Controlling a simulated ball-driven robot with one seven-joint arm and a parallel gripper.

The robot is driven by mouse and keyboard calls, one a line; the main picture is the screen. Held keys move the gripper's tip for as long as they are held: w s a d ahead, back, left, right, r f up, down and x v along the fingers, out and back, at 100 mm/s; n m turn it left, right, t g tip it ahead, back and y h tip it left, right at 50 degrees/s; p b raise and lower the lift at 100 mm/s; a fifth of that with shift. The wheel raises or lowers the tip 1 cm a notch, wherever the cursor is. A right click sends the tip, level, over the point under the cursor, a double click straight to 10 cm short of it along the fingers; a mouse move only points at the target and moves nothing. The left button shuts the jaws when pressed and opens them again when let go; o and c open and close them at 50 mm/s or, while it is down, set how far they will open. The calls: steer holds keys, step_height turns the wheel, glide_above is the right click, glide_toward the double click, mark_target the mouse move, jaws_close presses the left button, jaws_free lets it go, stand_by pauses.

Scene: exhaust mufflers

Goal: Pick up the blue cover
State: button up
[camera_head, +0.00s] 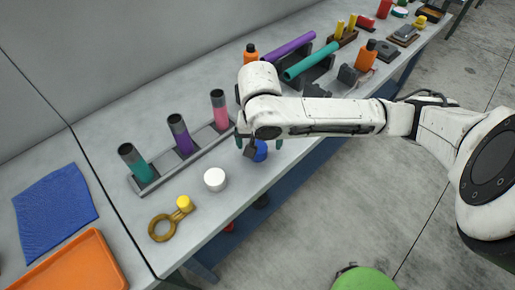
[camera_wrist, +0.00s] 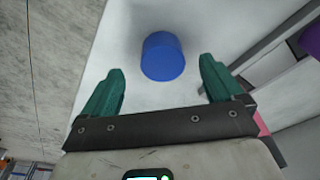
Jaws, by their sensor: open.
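The blue cover (camera_wrist: 163,58) is a short blue cylinder standing on the grey table. In the wrist view it lies ahead of my gripper (camera_wrist: 162,88), centred between the two green fingertips and slightly beyond them. The fingers are spread open and hold nothing. In the head view the blue cover (camera_head: 259,151) is partly hidden behind my gripper (camera_head: 262,146), which hangs over it near the table's front edge. I cannot tell the exact gap between fingers and cover.
A white round cap (camera_head: 215,179) stands left of the blue cover. A rack (camera_head: 205,142) with teal, purple and pink cylinders stands behind. A brass ring piece (camera_head: 163,228) with a yellow cap (camera_head: 184,203), a blue cloth (camera_head: 55,211) and an orange tray (camera_head: 84,264) lie further left.

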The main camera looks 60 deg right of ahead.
steer(key=shift+w+d+f, duration=0.1)
steer(key=shift+w+f, duration=0.05)
steer(key=shift+f, duration=0.7)
steer(key=shift+w+d+f, duration=0.1)
steer(key=shift+f, duration=0.75)
steer(key=c, duration=1)
steer(key=shift+r, duration=0.1)
steer(key=shift+c, duration=0.2)
